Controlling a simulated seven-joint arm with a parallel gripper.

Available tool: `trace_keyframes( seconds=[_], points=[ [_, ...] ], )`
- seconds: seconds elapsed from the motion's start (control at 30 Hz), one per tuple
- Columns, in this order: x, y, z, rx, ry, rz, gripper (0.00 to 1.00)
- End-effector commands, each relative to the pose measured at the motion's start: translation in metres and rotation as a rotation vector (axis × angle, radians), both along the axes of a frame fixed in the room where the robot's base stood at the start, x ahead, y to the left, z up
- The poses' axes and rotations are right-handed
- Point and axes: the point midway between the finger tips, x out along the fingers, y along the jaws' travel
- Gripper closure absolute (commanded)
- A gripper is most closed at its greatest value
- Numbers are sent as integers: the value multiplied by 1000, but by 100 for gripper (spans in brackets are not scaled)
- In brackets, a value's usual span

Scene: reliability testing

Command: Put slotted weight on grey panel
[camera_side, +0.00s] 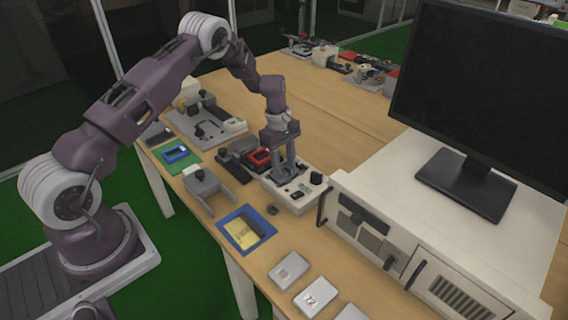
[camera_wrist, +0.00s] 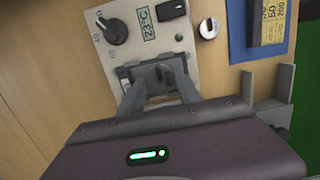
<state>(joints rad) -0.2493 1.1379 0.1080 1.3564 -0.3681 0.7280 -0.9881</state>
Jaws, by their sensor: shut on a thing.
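The grey panel (camera_side: 292,190) is a pale box with black knobs and a small display; it fills the upper middle of the wrist view (camera_wrist: 150,48). My gripper (camera_side: 284,178) points down at it, and its fingertips (camera_wrist: 158,76) meet over a dark rectangular recess. They are shut on a small dark thing, mostly hidden between the fingers; I cannot tell whether it is the slotted weight, or whether it touches the panel. A short metal cylinder (camera_wrist: 208,29) stands on the table beside the panel, dark in the side view (camera_side: 272,210); I see no clear slot in it.
A grey bracket (camera_side: 203,182) and a red-framed part (camera_side: 260,157) are left of the gripper. A white instrument case (camera_side: 400,200) bearing a monitor (camera_side: 480,90) stands at right.

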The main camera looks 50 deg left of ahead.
Motion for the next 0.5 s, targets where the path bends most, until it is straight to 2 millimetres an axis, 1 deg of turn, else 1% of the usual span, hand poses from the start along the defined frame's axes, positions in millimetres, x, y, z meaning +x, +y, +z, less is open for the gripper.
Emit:
trace_keyframes(
  seconds=[0.03, 0.07, 0.1, 0.37, 0.47, 0.5],
  points=[
    [0, 0, -2, 0, 0, 0, 100],
    [0, 0, -2, 0, 0, 0, 58],
    [0, 0, -2, 0, 0, 0, 51],
    [0, 0, -2, 0, 0, 0, 51],
    [0, 1, 5, 1, -1, 0, 51],
    [1, 2, 12, 2, -2, -1, 51]
  ],
)
